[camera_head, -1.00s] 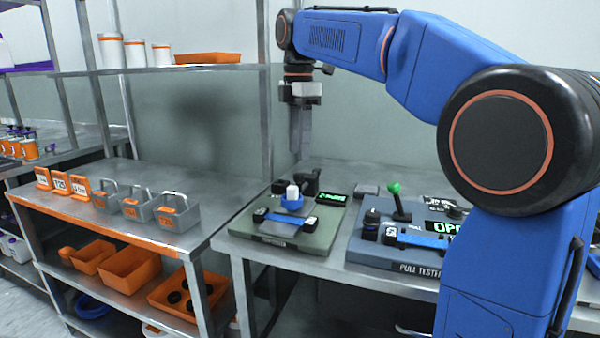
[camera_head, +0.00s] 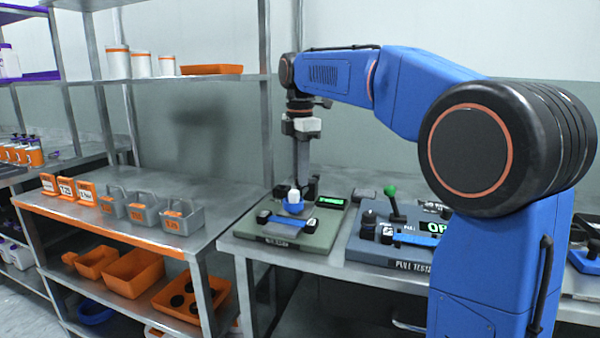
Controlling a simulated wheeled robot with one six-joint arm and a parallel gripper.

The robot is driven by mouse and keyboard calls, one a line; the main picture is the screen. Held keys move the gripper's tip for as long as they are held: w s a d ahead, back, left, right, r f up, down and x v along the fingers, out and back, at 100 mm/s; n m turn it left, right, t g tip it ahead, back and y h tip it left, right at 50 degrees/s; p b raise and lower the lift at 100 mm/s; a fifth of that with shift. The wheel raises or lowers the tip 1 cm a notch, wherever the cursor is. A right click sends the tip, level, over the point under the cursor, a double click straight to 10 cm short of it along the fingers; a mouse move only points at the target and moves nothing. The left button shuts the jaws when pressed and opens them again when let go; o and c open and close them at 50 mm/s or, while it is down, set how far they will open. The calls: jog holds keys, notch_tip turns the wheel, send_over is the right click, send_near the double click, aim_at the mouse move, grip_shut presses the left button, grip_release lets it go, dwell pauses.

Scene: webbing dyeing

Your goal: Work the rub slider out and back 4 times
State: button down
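The rub tester (camera_head: 277,237) is a grey-green base on the bench at centre, with a blue strip clamped across it. Its slider (camera_head: 293,197) is a small piece with a white top and blue lower part, standing over the strip. A small display with green text (camera_head: 331,201) sits at its back right. My gripper (camera_head: 301,180) points straight down at the slider, its fingertips at or just behind the white top. The fingers look like one narrow grey shape from here, so their opening and any contact cannot be told.
The pull tester (camera_head: 398,262) with a green-knobbed lever (camera_head: 391,190) stands close to the right. Grey bins (camera_head: 181,217) and orange-framed number cards (camera_head: 66,188) stand on the left bench. A shelf post (camera_head: 264,100) rises just left of my arm.

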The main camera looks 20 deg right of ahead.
send_over(290, 204)
dwell(0.5)
jog(key=c, duration=1.5)
grip_release()
jog(key=shift+s+a, duration=0.1)
jog(key=shift+c, duration=0.2)
notch_tip(290, 204, up, 17)
jog(key=shift+r, duration=0.15)
